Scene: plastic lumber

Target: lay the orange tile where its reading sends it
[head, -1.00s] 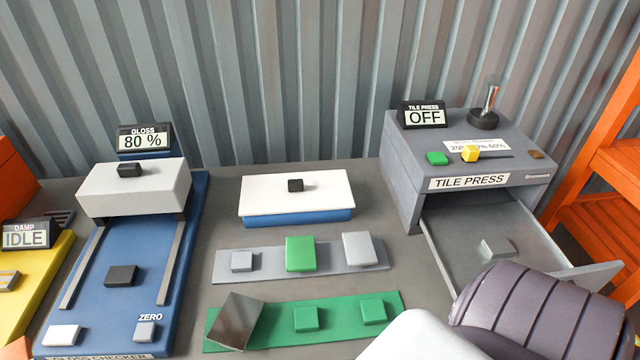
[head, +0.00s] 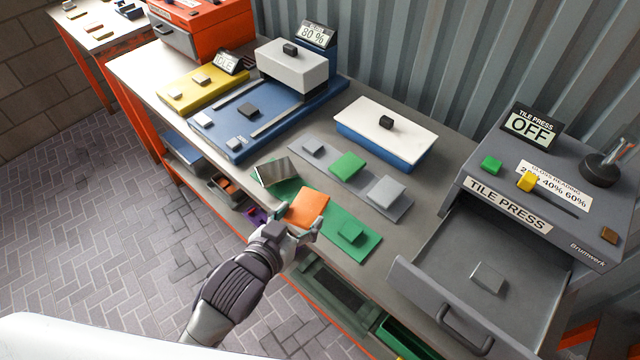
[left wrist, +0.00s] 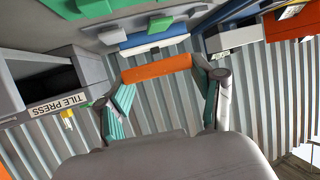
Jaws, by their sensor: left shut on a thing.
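My left gripper (head: 300,222) is shut on the orange tile (head: 308,206), a finger on each side. The tile is over the middle of the green strip (head: 333,244) and hides the middle green pad; I cannot tell whether it touches. In the left wrist view the tile (left wrist: 157,69) spans the fingers (left wrist: 165,100). The gloss checker (head: 277,118) display (head: 315,34) reads 80 %. The grey strip (head: 366,190) holds a small grey pad (head: 314,146), a green tile (head: 347,163) and a grey tile (head: 386,191). My right gripper is not in view.
A shiny dark tile (head: 277,172) sits tilted on the green strip's left end; a green pad (head: 351,232) is at its right. The tile press (head: 540,190) reads OFF, its drawer (head: 446,290) open with a grey block (head: 488,277) inside. A white-topped blue box (head: 385,131) stands behind the strips.

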